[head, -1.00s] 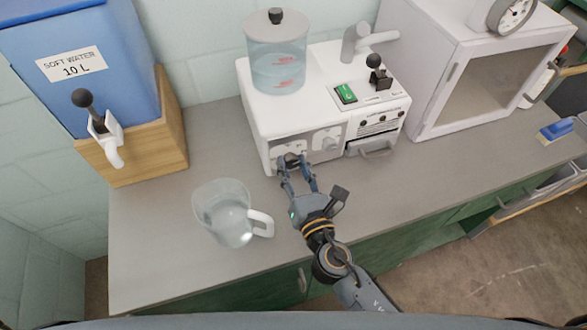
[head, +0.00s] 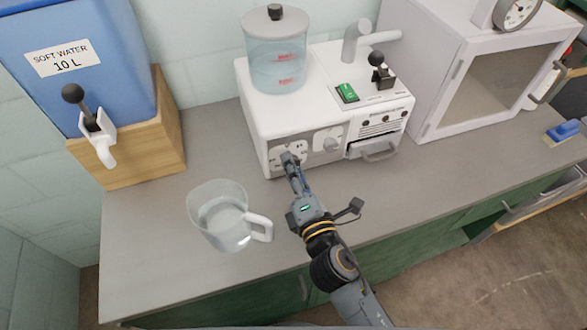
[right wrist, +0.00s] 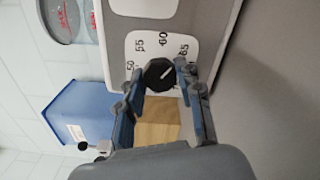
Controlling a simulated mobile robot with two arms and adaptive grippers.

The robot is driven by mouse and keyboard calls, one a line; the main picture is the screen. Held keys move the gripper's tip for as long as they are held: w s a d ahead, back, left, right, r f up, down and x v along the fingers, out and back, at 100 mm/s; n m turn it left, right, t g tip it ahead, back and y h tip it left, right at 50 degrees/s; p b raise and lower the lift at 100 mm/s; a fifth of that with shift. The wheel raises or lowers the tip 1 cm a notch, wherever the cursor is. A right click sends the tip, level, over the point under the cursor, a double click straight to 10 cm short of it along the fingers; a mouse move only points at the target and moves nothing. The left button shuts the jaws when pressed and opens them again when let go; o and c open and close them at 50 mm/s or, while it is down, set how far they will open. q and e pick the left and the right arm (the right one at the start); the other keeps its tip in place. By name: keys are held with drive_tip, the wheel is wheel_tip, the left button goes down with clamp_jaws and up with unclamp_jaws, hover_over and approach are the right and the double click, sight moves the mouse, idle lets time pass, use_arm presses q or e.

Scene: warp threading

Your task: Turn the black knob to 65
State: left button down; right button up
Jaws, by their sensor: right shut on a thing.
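The black knob (right wrist: 159,75) sits on a white dial plate (right wrist: 150,52) marked 50, 55, 60 and 65 in the right wrist view. A short white pointer line on the knob slants up and right, roughly toward 65; its exact reading is too small to tell. My right gripper (right wrist: 159,79) is shut on the knob, one finger on each side. In the head view my right gripper (head: 289,160) is at the front left of the white machine (head: 300,115), and its fingers hide most of the knob. My left gripper is not in view.
A clear jug (head: 222,215) stands on the grey counter (head: 160,265), left of my right arm. A blue water tank (head: 75,50) on a wooden stand (head: 150,155) is at the left. A white cabinet (head: 430,75) stands at the right.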

drive_tip(key=shift+f+m, duration=0.1)
drive_tip(key=shift+m, duration=0.8)
drive_tip(key=o, duration=1.1)
drive_tip(key=shift+o, duration=0.2)
drive_tip(key=shift+s, duration=0.1)
drive_tip(key=v, duration=1.2)
